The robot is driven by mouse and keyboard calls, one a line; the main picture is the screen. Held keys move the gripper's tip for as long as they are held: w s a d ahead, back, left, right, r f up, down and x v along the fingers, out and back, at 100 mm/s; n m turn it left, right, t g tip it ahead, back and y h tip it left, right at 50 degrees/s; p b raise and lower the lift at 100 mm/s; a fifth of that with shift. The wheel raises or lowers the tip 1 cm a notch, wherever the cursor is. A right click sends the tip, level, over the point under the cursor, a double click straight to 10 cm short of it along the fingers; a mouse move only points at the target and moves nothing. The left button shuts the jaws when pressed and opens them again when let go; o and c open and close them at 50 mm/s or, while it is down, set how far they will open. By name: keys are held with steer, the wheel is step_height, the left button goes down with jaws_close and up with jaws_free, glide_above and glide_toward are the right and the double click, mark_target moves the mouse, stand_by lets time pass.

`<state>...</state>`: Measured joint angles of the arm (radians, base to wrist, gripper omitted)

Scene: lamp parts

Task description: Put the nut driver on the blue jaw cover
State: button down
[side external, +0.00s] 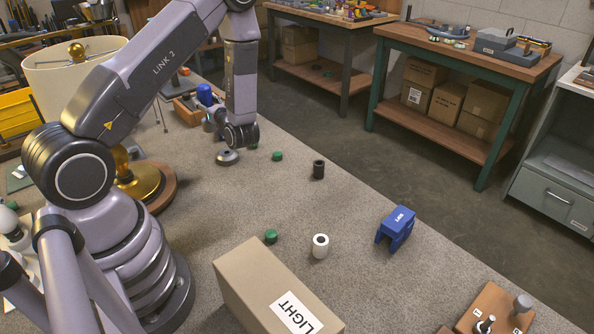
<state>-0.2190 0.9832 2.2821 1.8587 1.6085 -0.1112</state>
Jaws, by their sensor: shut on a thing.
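The blue jaw cover (397,229) stands on the grey bench top at the right, a block with legs pointing down and a white label on top. My gripper (213,124) is at the far side of the bench, mostly hidden behind my wrist and forearm. A blue-handled thing, apparently the nut driver (204,94), shows just above and left of my wrist, with its lower part hidden. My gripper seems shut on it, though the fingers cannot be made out. It is far from the jaw cover.
A black cylinder (318,169), a white cylinder (320,246) and several green caps (271,237) stand on the bench. A cardboard box (262,290) is at the front. A grey disc (228,157) lies below my wrist. A brass lamp base (140,180) is close to my arm.

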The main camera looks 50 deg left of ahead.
steer(key=w+d+r+m+t+h, duration=0.2)
steer(key=w+d+m+t+h, duration=0.25)
steer(key=d, duration=0.65)
steer(key=w+d+r+m+t+h, duration=0.1)
steer(key=w+d+m+t, duration=0.35)
steer(key=d+t, duration=0.55)
steer(key=s+d+r+m+t+h, duration=0.1)
steer(key=d+m+h, duration=0.3)
steer(key=d, duration=0.6)
steer(key=s+d+r+m+t+h, duration=0.15)
steer(key=d+h, duration=0.35)
steer(key=d, duration=0.6)
steer(key=shift+m+h, duration=0.35)
steer(key=shift+w+d+f, duration=0.95)
steer(key=shift+w+f, duration=1.15)
steer(key=shift+f, duration=0.1)
steer(key=shift+w+d+f, duration=0.9)
steer(key=shift+w+f, duration=1.2)
steer(key=shift+f, duration=0.1)
steer(key=shift+w+d+f, duration=0.95)
steer(key=shift+w+f, duration=1.15)
steer(key=shift+f, duration=0.1)
steer(key=shift+f, duration=0.1)
steer(key=c, duration=0.7)
jaws_free()
